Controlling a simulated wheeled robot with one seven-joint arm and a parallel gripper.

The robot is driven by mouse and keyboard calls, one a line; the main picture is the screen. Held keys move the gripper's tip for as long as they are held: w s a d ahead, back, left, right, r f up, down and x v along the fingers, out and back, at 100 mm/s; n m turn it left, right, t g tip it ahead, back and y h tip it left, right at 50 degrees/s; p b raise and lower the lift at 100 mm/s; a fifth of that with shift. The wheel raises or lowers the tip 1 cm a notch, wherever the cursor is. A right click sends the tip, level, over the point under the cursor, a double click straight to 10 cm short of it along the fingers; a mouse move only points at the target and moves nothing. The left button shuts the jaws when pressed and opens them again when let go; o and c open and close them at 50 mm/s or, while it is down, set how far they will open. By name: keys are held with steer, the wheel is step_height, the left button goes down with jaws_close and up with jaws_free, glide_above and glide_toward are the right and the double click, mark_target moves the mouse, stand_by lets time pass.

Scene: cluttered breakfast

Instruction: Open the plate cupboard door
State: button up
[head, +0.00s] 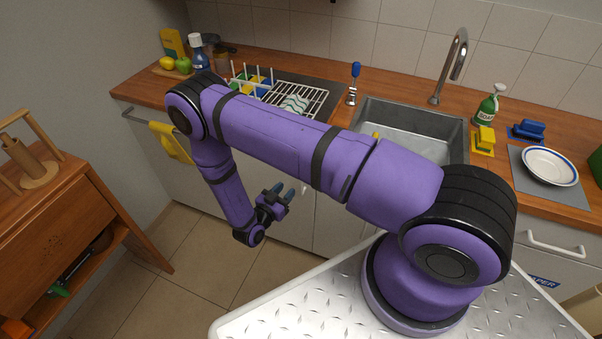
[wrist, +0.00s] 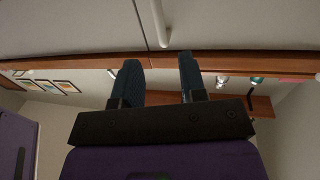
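Pale cupboard doors (head: 335,228) run below the wooden counter, partly hidden by my arm. No label shows which one is the plate cupboard. My gripper (head: 284,192) is in front of these doors, below counter height. In the wrist view my gripper (wrist: 158,75) has its two dark blue fingers apart, with nothing between them. A white bar handle (wrist: 160,24) shows just beyond the fingertips, on the door face (wrist: 220,25), close to a seam between two panels. The fingers do not appear to touch the handle.
The counter holds a dish rack (head: 300,100), a sink (head: 400,125), a soap bottle (head: 487,105) and a white bowl (head: 550,166). A yellow towel (head: 172,142) hangs on a rail at left. A wooden cabinet (head: 65,230) stands left. The tiled floor (head: 185,265) between is clear.

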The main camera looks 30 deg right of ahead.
steer(key=x, duration=1)
steer(key=shift+a, duration=0.1)
jaws_close()
